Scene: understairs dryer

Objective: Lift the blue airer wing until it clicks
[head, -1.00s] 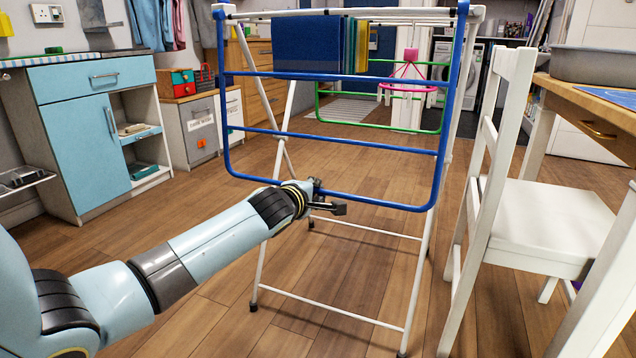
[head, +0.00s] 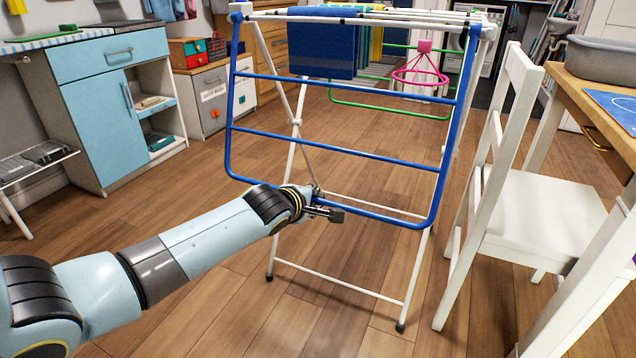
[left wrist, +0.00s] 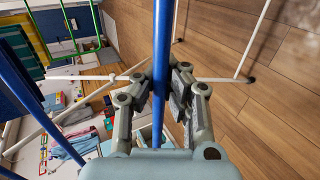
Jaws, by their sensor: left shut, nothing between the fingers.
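The blue airer wing (head: 335,149) is a tube frame with two crossbars, hanging from the near top end of the white airer (head: 340,290). It slopes down to a lower bar with rounded corners. My left gripper (head: 325,213) is at this lower bar, left of its middle, with the dark fingers showing just below it. In the left wrist view, a blue tube (left wrist: 161,60) runs down across the shut fingers (left wrist: 170,85). I cannot tell whether they touch it. My right gripper is not in view.
Blue cloth (head: 320,45) hangs over the airer top. A pink round hanger (head: 420,75) hangs behind. A white chair (head: 530,215) stands close on the right, by a wooden table (head: 590,95). A blue cabinet (head: 105,105) is at left. Floor between cabinet and airer is clear.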

